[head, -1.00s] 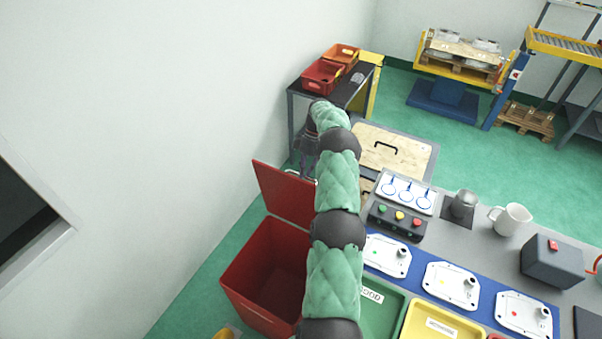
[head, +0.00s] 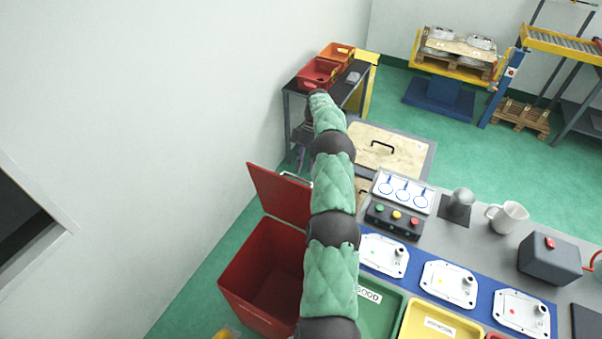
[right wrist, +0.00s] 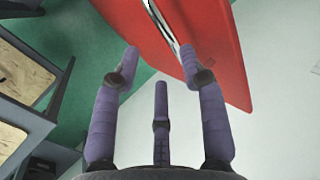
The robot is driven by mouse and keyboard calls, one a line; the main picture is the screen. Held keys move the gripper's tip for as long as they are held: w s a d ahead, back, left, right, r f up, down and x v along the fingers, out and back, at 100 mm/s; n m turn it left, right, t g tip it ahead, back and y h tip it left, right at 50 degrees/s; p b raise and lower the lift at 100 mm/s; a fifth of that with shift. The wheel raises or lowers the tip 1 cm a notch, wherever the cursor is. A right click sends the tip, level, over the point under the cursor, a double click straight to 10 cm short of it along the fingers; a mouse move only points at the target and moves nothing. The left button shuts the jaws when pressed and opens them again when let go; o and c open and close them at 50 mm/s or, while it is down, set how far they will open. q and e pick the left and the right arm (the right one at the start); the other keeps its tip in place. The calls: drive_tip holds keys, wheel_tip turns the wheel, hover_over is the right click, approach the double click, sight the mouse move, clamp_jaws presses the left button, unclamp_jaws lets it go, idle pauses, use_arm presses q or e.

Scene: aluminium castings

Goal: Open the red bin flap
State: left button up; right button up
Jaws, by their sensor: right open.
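The red bin (head: 262,275) stands at the lower left, its mouth uncovered and its inside empty as far as I can see. Its red flap (head: 276,195) stands raised at the far side of the mouth. A metal handle (head: 296,177) shows at the flap's upper edge, partly behind my arm. My right gripper (head: 303,155) is just beyond the flap, mostly hidden by the arm. In the right wrist view, the open purple fingers (right wrist: 161,65) point toward the flap (right wrist: 215,45) and its handle (right wrist: 168,22), holding nothing. My left gripper is not in view.
The workbench (head: 455,225) right of the bin carries a button box (head: 394,220), a white mug (head: 507,217), castings and trays. A dark table (head: 352,88) with red and orange bins stands beyond the gripper. A white wall runs along the left.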

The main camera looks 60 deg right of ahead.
drive_tip(key=shift+v, duration=1.55)
